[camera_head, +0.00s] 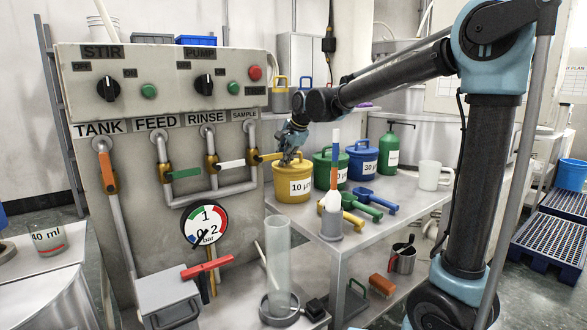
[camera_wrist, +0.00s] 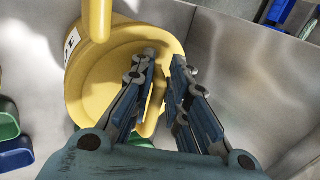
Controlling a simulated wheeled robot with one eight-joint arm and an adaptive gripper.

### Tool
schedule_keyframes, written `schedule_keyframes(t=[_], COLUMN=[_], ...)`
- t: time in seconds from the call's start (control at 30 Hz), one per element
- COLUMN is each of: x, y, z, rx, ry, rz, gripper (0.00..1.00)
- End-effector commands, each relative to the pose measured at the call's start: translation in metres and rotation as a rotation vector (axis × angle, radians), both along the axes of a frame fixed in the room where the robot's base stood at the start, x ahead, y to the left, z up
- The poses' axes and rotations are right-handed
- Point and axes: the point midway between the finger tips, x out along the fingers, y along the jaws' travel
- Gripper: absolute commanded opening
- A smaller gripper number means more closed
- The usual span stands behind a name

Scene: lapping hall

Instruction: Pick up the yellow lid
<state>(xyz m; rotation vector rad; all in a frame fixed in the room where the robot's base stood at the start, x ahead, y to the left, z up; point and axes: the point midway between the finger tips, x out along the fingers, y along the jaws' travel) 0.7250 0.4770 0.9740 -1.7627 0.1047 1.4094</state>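The yellow lid (camera_head: 294,164) sits on the yellow tub (camera_head: 291,188) marked 10, at the left end of the steel bench. In the wrist view the round yellow lid (camera_wrist: 95,85) fills the upper middle. My gripper (camera_head: 287,158) is right at the lid, pointing down. In the wrist view my gripper (camera_wrist: 164,58) has its two blue fingers apart over the lid's right part, with yellow showing between them. I cannot tell whether either finger touches the lid. The fingers hide part of the lid's top.
The yellow SAMPLE lever (camera_head: 270,157) reaches close to the tub's left side. A green tub (camera_head: 330,172) and a blue tub (camera_head: 362,160) stand to the right. Scoops, including a green one (camera_head: 361,205), lie in front. A white mug (camera_head: 429,176) stands farther right.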

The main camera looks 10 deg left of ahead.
Motion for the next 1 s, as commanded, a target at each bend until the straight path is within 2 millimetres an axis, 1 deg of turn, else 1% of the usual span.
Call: schedule_keyframes(t=[0.1,0.13,0.2,0.53,0.67,0.77,0.87,1.0], x=[0.000,0.000,0.000,0.000,0.000,0.000,0.000,0.000], y=[0.000,0.000,0.000,0.000,0.000,0.000,0.000,0.000], z=[0.000,0.000,0.000,0.001,0.005,0.014,0.029,0.054], rx=[0.000,0.000,0.000,0.000,0.000,0.000,0.000,0.000], ry=[0.000,0.000,0.000,0.000,0.000,0.000,0.000,0.000], rz=[0.000,0.000,0.000,0.000,0.000,0.000,0.000,0.000], gripper=[0.15,0.13,0.00,0.00,0.00,0.00,0.00,0.00])
